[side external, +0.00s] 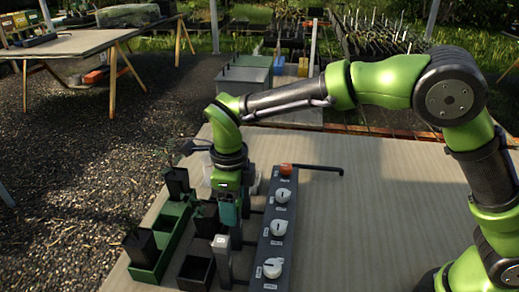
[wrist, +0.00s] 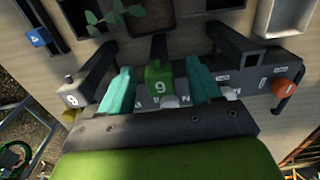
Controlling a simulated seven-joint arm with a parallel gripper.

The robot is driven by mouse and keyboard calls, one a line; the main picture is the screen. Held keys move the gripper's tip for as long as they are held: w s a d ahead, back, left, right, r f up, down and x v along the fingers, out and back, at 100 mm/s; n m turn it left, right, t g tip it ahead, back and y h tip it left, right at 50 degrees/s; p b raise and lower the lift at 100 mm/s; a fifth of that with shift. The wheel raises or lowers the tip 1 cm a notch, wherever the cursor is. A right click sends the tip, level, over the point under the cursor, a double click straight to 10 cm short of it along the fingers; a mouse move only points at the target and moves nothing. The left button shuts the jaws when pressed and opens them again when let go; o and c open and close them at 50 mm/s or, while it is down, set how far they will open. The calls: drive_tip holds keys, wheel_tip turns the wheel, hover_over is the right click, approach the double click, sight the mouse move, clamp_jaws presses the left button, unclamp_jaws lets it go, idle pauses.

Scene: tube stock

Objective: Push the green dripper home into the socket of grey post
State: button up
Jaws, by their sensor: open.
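The green dripper (wrist: 159,82), a small block with a white label, shows in the wrist view between the two teal fingers of my gripper (wrist: 160,88). The fingers are open, one on either side of it, with gaps visible. A pale piece shows just below the dripper; whether the dripper is fully seated is hidden. In the side view my gripper (side external: 230,212) points down beside the dark valve rail, and its fingers hide the dripper. A grey post top (side external: 221,243) with a label stands just in front of my gripper; it also seems to show in the wrist view (wrist: 72,99).
The dark rail (side external: 268,250) with white knobs (side external: 273,267) and an orange end (side external: 286,169) runs close right of my gripper. Green trays (side external: 148,273) with black pots and plants stand left. A blue labelled piece (wrist: 38,37) is at upper left. The table's right side is clear.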

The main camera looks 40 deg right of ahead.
wheel_tip(320, 180, up, 17)
idle(0.4)
drive_tip(key=shift+f, duration=0.1)
drive_tip(key=s+d+f+n+t+y, duration=0.1)
drive_tip(key=s+d+f+n+t, duration=0.1)
drive_tip(key=s+d+n, duration=0.6)
drive_tip(key=s+d+f+n+t+y, duration=0.1)
drive_tip(key=s+d+f+n+t, duration=0.1)
drive_tip(key=s+d+n+t, duration=0.3)
drive_tip(key=s+d+n, duration=0.4)
drive_tip(key=d+n, duration=0.5)
drive_tip(key=n, duration=0.1)
drive_tip(key=shift+s+d+f, duration=0.15)
drive_tip(key=shift+s+f, duration=0.1)
drive_tip(key=shift+f, duration=0.15)
drive_tip(key=shift+c, duration=0.2)
